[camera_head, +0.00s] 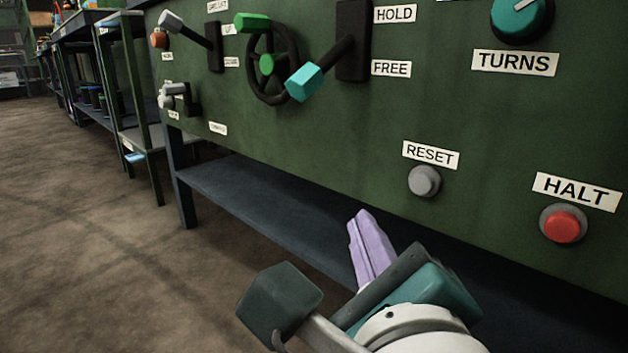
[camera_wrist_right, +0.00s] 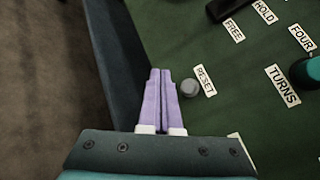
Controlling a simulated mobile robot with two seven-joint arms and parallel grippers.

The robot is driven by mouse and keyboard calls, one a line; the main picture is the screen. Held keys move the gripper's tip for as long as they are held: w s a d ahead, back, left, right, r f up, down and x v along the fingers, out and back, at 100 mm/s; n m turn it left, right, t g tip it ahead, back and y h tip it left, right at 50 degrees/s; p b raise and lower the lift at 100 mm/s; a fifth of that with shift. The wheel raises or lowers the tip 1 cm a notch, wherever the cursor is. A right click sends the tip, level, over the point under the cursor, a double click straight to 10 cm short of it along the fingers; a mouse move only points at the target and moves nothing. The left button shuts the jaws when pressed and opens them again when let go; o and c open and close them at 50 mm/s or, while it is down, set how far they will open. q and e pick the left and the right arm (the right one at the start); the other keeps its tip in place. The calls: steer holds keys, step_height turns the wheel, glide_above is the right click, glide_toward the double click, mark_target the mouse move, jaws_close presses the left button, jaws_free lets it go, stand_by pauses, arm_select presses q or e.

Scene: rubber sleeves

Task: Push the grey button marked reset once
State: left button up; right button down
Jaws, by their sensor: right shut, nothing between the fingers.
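The grey button (camera_head: 424,181) sits on the green panel below a white label reading RESET (camera_head: 431,155). My right gripper (camera_head: 364,218) has purple fingers, shut and empty, below and to the left of the button in the head view. In the right wrist view the closed fingertips (camera_wrist_right: 160,73) are just left of the grey button (camera_wrist_right: 190,87), and the RESET label (camera_wrist_right: 205,80) is beyond it. The fingers appear apart from the button. My left gripper is not in view.
A red HALT button (camera_head: 563,225) is to the right of the grey one. Above are a teal TURNS knob (camera_head: 519,18), a cyan-tipped HOLD/FREE lever (camera_head: 304,81) and a black handwheel (camera_head: 267,64). A dark shelf (camera_head: 262,207) runs below the panel. Open floor lies left.

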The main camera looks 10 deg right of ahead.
mark_target(422, 183)
steer(key=shift+d, duration=0.1)
steer(key=w+d, duration=0.1)
steer(key=d, duration=0.1)
steer(key=w+d+p, duration=0.1)
steer(key=w+d, duration=0.1)
steer(key=w+d+p, duration=0.1)
steer(key=w+d, duration=0.1)
steer(key=shift+w+d, duration=0.2)
steer(key=shift+d, duration=0.2)
stand_by(0.7)
stand_by(1.0)
steer(key=shift+w+d, duration=0.1)
steer(key=shift+d, duration=0.05)
steer(key=shift+w+d, duration=0.15)
steer(key=shift+d, duration=0.05)
